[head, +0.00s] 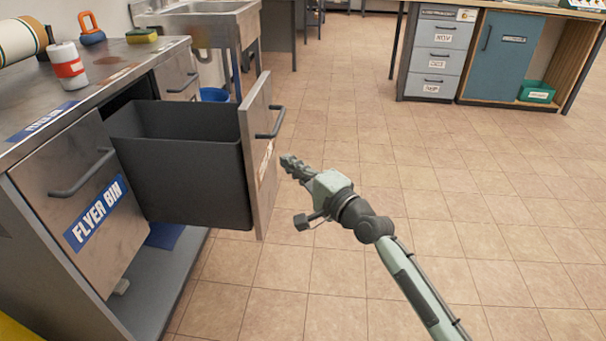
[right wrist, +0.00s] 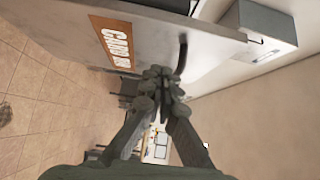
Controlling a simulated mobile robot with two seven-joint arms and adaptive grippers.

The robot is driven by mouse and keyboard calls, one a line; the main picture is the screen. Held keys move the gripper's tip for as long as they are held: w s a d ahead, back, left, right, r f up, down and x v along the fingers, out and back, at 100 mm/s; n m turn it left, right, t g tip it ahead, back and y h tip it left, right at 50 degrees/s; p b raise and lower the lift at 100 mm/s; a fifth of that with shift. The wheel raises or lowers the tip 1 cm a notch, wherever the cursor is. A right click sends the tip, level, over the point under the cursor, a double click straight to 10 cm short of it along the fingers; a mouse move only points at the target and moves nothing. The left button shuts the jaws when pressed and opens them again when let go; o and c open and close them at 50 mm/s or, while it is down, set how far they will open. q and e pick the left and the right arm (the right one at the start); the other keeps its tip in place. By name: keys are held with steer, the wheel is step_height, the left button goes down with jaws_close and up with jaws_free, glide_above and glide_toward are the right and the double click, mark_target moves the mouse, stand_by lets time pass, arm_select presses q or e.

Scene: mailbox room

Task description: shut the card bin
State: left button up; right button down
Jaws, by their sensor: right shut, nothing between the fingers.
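The card bin is a dark grey tub (head: 190,165) behind a grey front panel (head: 259,150), pulled out from the counter. Its panel carries a dark bar handle (head: 271,122) and an orange label (right wrist: 112,42), which shows in the right wrist view. My right gripper (head: 287,162) is shut and empty, in front of the panel's outer face and below the handle in the head view. In the right wrist view its closed fingertips (right wrist: 160,74) appear close to the handle (right wrist: 182,57); I cannot tell whether they touch. My left gripper is out of view.
The shut flyer bin (head: 85,190) is in the same counter (head: 120,62), at the left. A bottle (head: 67,66) and a sponge (head: 141,35) stand on top. A sink (head: 205,8) is behind. Tiled floor (head: 370,130) is clear to the right, up to far cabinets (head: 437,55).

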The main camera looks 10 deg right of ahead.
mark_target(256, 150)
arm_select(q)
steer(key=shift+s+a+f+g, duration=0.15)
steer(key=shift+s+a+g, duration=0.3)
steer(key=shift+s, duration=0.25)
arm_select(e)
steer(key=shift+w+a, duration=0.5)
steer(key=shift+a, duration=0.35)
steer(key=shift+w+a, duration=0.5)
steer(key=shift+a, duration=0.35)
steer(key=shift+w+a, duration=0.5)
steer(key=shift+a, duration=0.35)
